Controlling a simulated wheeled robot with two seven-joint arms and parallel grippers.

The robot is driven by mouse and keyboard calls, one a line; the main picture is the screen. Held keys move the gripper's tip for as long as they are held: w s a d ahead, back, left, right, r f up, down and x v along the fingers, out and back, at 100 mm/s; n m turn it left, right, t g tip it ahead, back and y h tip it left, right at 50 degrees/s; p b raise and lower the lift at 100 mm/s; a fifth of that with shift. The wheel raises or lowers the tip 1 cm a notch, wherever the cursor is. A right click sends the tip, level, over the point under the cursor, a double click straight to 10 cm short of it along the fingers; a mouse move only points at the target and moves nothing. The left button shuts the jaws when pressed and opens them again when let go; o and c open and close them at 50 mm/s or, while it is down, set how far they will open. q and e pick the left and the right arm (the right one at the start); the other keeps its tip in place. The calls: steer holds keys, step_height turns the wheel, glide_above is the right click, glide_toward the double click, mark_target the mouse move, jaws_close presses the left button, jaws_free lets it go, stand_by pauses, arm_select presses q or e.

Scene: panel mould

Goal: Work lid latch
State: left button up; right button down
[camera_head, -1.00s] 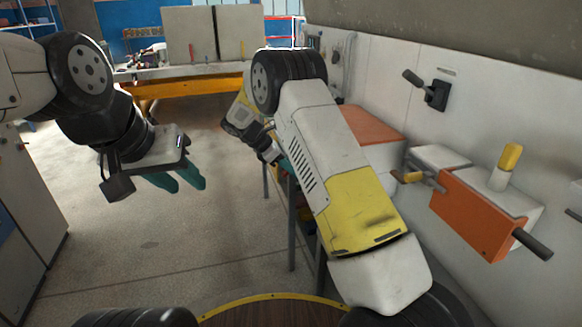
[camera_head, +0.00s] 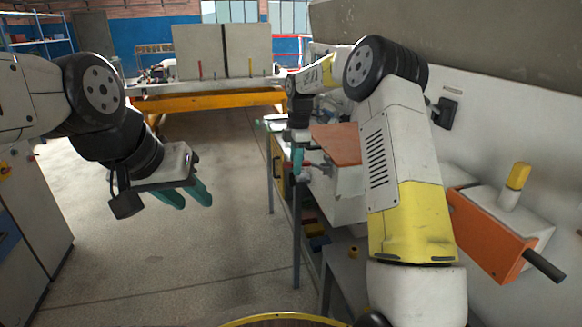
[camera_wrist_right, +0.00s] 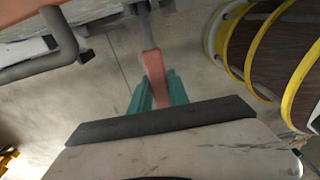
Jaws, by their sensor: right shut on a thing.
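My right gripper (camera_head: 298,160) is beside the front of a light grey box with an orange-red lid (camera_head: 337,144). In the right wrist view its teal fingers (camera_wrist_right: 158,93) are shut on a red latch handle (camera_wrist_right: 154,72). A grey rod (camera_wrist_right: 144,28) runs from the handle up to the picture's top edge. In the head view the handle is too small to make out clearly. My left gripper (camera_head: 188,196) hangs over free floor at the left, its teal fingers apart and empty.
A bench with dark legs (camera_head: 297,240) stands under the box. At the right, an orange-fronted box (camera_head: 488,240) with a yellow-topped handle (camera_head: 517,177) sits against the wall panel. A grey bent bar (camera_wrist_right: 66,38) is near the right gripper. The floor (camera_head: 190,260) is clear.

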steer(key=shift+r+y, duration=0.25)
steer(key=shift+y, duration=0.05)
steer(key=c, duration=1.2)
jaws_free()
steer(key=shift+d, duration=0.1)
steer(key=shift+c, duration=0.2)
steer(key=r, duration=0.7)
steer(key=shift+w+d, duration=0.15)
steer(key=shift+d, duration=0.2)
steer(key=shift+r, duration=0.35)
